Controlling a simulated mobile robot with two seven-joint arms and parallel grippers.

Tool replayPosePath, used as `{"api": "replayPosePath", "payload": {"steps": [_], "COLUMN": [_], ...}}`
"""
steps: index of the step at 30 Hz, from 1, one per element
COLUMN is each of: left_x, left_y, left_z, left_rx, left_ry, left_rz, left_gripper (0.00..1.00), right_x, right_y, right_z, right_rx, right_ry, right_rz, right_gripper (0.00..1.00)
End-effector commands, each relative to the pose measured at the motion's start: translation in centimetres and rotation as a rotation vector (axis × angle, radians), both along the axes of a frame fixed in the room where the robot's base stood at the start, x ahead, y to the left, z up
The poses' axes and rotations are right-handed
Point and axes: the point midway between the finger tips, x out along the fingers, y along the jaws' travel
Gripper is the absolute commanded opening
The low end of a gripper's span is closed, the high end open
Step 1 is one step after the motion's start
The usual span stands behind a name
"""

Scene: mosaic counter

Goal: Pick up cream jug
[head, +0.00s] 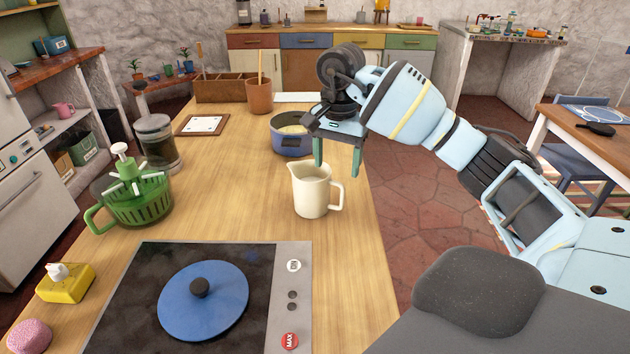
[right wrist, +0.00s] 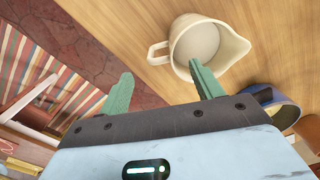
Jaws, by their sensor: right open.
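The cream jug (head: 312,193) stands upright on the wooden counter, with its handle to the right and its spout to the left. My right gripper (head: 338,168) is open and empty, its fingers pointing down just above and behind the jug's handle side. In the right wrist view the jug (right wrist: 203,45) shows from above, with its handle toward the space between the open fingers (right wrist: 160,88). One fingertip overlaps the jug's rim in that picture; I cannot tell whether it touches. My left gripper is not in view.
A blue pot (head: 290,140) stands behind the jug, near my right gripper. A black cooktop (head: 128,290) with a blue lid (head: 203,300) lies in front. A green spinner (head: 135,200) and a glass jar (head: 158,148) stand left. The counter's right edge is close to the jug.

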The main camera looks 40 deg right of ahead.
Motion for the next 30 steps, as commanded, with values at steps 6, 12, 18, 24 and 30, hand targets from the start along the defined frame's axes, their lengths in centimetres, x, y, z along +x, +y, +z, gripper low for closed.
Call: {"api": "replayPosePath", "payload": {"steps": [6,12,18,24,30], "left_x": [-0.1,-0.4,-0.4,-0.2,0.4], "left_y": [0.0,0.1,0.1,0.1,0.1], "left_z": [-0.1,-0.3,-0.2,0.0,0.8], "left_rx": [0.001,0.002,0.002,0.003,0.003], "left_ry": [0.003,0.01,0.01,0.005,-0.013], "left_rz": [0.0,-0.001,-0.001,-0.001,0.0], "left_gripper": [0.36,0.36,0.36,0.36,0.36], "right_x": [0.0,0.0,-0.1,-0.1,-0.4], "right_y": [0.0,0.0,0.1,0.1,0.1], "right_z": [0.0,-0.6,-2.5,-3.0,-5.2], "right_rx": [0.0,0.001,0.001,0.001,0.001], "right_ry": [0.0,0.001,0.0,0.001,0.0], "right_rz": [0.001,0.0,0.001,0.001,0.0], "right_gripper": [0.65,0.65,0.65,0.65,0.65]}}
